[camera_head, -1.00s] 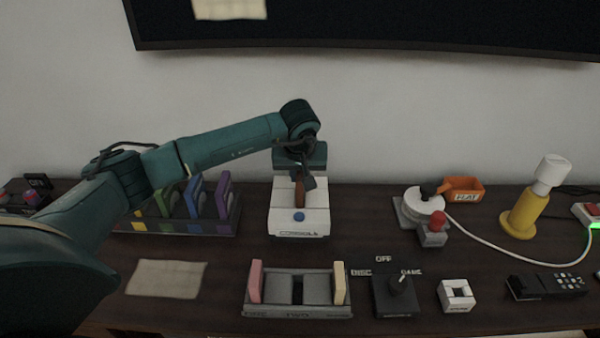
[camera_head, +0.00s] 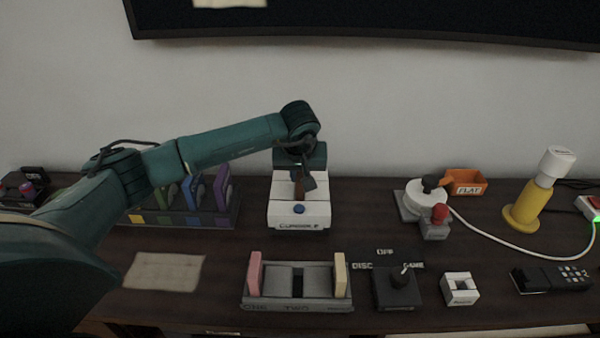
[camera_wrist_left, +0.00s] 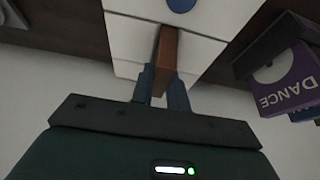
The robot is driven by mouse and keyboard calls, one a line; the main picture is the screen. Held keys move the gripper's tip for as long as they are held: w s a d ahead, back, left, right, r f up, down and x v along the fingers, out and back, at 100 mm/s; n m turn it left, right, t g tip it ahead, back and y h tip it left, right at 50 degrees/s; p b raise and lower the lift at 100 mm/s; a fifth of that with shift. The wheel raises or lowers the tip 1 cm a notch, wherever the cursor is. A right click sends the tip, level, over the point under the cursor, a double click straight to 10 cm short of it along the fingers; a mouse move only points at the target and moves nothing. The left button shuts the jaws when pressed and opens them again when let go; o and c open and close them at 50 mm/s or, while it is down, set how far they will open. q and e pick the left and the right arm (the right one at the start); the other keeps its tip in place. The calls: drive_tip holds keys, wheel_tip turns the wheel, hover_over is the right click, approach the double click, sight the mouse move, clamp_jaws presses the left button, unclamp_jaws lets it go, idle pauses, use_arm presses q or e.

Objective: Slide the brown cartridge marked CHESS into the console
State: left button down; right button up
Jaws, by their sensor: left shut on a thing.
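My left gripper (camera_head: 302,181) is shut on the brown cartridge (camera_head: 298,188) over the white console (camera_head: 283,215). The cartridge stands upright and narrow, edge-on to the head view. In the left wrist view the brown cartridge (camera_wrist_left: 167,50) sits between the two fingers, its far end at the middle of the console top (camera_wrist_left: 126,36). The fingers and the cartridge cover the slot, so I cannot tell how deep it sits. The CHESS marking is not visible. The console has a blue button (camera_head: 299,209) on its front part. My right gripper is not in view.
A rack (camera_head: 190,219) with several coloured cartridges stands left of the console; a purple DANCE cartridge (camera_wrist_left: 287,82) shows in the wrist view. In front are a grey holder (camera_head: 297,304) and a black switch box (camera_head: 397,290). A white round device (camera_head: 426,191) stands right.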

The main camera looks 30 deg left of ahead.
use_arm(q)
drive_tip(key=shift+f, duration=0.4)
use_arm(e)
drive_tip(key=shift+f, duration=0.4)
use_arm(q)
drive_tip(key=c, duration=1.3)
unclamp_jaws()
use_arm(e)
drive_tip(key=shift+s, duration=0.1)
use_arm(q)
drive_tip(key=v, duration=1.3)
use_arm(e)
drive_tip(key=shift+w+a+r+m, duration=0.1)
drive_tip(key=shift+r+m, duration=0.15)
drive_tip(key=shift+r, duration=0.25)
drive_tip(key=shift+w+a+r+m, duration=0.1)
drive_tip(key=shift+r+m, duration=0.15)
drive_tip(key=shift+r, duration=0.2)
